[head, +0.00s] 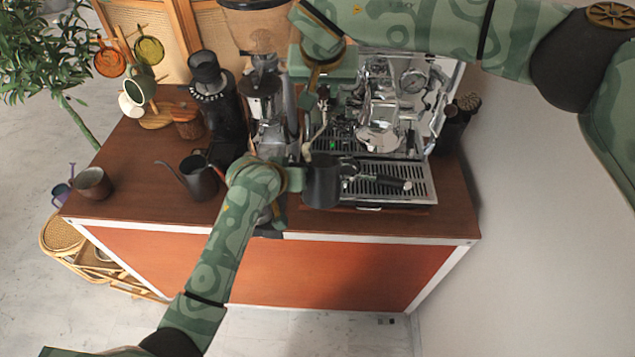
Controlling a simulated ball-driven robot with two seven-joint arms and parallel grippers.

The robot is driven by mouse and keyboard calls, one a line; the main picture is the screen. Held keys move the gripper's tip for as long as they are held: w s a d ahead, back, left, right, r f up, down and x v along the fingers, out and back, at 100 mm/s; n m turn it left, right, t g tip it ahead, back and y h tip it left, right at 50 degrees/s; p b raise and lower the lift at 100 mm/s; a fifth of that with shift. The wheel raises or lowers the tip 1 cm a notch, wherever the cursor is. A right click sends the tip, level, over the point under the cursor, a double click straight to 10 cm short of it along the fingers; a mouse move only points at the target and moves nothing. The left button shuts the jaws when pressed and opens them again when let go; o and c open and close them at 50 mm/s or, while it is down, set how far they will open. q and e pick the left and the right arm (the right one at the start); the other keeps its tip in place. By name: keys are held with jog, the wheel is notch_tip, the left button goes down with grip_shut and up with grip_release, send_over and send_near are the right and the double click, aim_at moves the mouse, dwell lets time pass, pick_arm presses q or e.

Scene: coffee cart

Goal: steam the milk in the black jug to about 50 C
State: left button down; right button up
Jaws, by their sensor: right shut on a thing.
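The black jug (322,181) is upright at the front left of the espresso machine (385,115), by the drip tray (377,178). My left gripper (294,180) is at the jug's left side; its fingers are mostly hidden, so its grip does not show. The thin steam wand (321,132) comes down above the jug, with its tip near the rim; I cannot tell whether it is inside. My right gripper (318,78) is at the machine's upper left, shut on what looks like the dark steam knob (323,92). The milk and any temperature reading are not visible.
Grinders (265,100) and a black gooseneck kettle (198,178) stand to the left. A brown bowl (92,183) is at the cart's left end. The wooden top (140,205) is clear at front left.

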jog(key=shift+s+d+f, duration=0.1)
jog(key=shift+s+f, duration=0.15)
jog(key=shift+f, duration=0.5)
jog(key=shift+s+f, duration=0.25)
jog(key=shift+f, duration=0.45)
jog(key=o, duration=0.5)
jog(key=shift+f, duration=0.2)
jog(key=o, duration=0.3)
jog(key=shift+r, duration=0.25)
jog(key=shift+r, duration=3.9)
